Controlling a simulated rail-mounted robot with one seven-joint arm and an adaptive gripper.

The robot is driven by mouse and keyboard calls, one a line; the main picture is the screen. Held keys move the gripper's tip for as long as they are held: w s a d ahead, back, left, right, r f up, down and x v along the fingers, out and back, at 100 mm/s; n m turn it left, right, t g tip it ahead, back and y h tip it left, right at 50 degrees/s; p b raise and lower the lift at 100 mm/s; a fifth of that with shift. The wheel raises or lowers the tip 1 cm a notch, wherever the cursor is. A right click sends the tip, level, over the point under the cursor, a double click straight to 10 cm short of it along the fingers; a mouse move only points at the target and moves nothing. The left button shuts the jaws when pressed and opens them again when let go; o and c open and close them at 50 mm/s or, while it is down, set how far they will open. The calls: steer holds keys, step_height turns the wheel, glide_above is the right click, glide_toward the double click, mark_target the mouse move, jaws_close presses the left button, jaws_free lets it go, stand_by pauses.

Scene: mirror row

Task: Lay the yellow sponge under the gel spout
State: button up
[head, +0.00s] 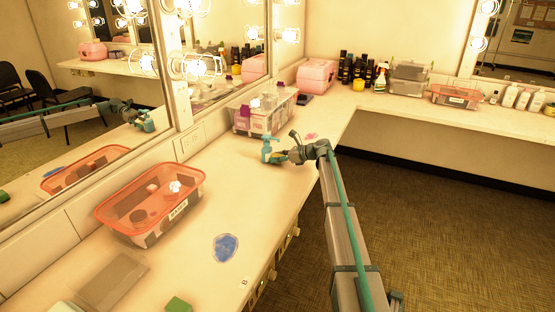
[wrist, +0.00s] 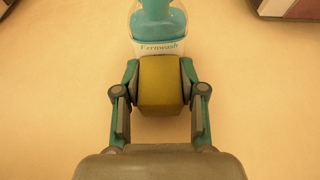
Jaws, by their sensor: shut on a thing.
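The yellow sponge (wrist: 160,82) is between the fingers of my gripper (wrist: 160,92) in the wrist view, gripped from both sides. Just beyond its far end stands the gel bottle (wrist: 157,47), white-labelled "Fernwash", with a teal pump top (wrist: 155,12). The sponge's far edge overlaps the bottle's base in this view; whether they touch is unclear. In the head view my gripper (head: 284,156) is low over the counter, right of the upright teal bottle (head: 267,152). The sponge is hard to make out there. I cannot tell whether it rests on the counter.
An orange-rimmed tub (head: 150,200), a blue patch (head: 226,248) and a green block (head: 178,305) are nearer on the counter (head: 235,205). The mirror (head: 70,130) runs along the left.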

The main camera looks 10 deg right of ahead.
steer(key=shift+f, duration=0.3)
steer(key=shift+f, duration=0.15)
steer(key=o, duration=0.9)
steer(key=v, duration=1.2)
steer(key=shift+s, duration=0.1)
